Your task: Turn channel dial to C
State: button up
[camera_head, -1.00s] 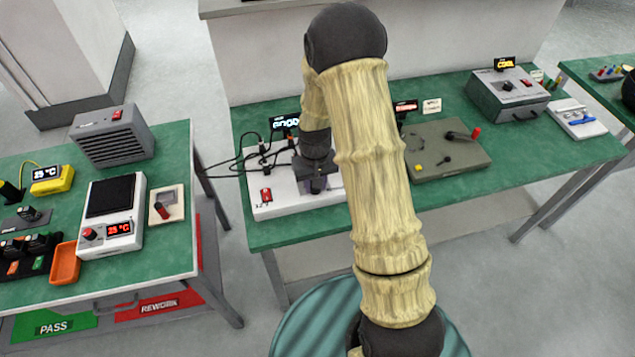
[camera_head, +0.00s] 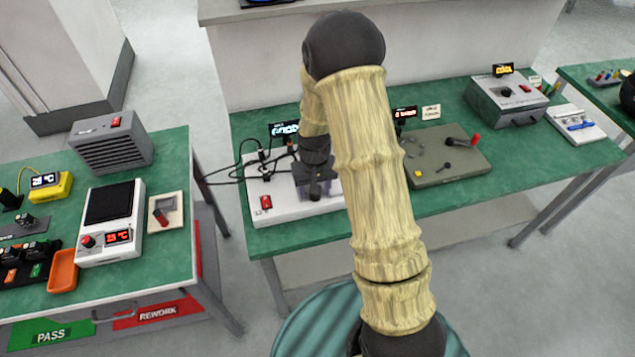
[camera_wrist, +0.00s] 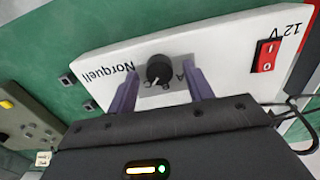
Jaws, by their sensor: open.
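The black channel dial (camera_wrist: 159,71) sits on a white Norquell panel (camera_wrist: 225,50) in the wrist view, with letters A, B and C printed beside it. A pale mark on the dial is on the side of C and B; I cannot tell exactly where it points. My gripper (camera_wrist: 161,76) is open, its purple fingers on either side of the dial with gaps visible. In the head view my gripper (camera_head: 316,188) is over the white unit (camera_head: 285,211), and the dial is hidden behind it.
A red rocker switch (camera_wrist: 264,55) marked 12 V is on the same panel. Black cables (camera_head: 232,168) run off the unit's left side. A grey-green lever box (camera_head: 440,172) stands to the right, and a grey boxed instrument (camera_head: 507,100) farther right.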

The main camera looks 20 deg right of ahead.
notch_tip(320, 180, up, 18)
jog(key=shift+f+b, duration=0.25)
jog(key=shift+b, duration=0.15)
dwell(0.5)
jog(key=s+d+t+p, duration=0.1)
jog(key=s+t, duration=0.1)
jog(key=s, duration=1.3)
jog(key=shift+s+r+t+p, duration=0.2)
jog(key=shift+r+t+p, duration=0.05)
jog(key=shift+t+p, duration=0.1)
dwell(2.2)
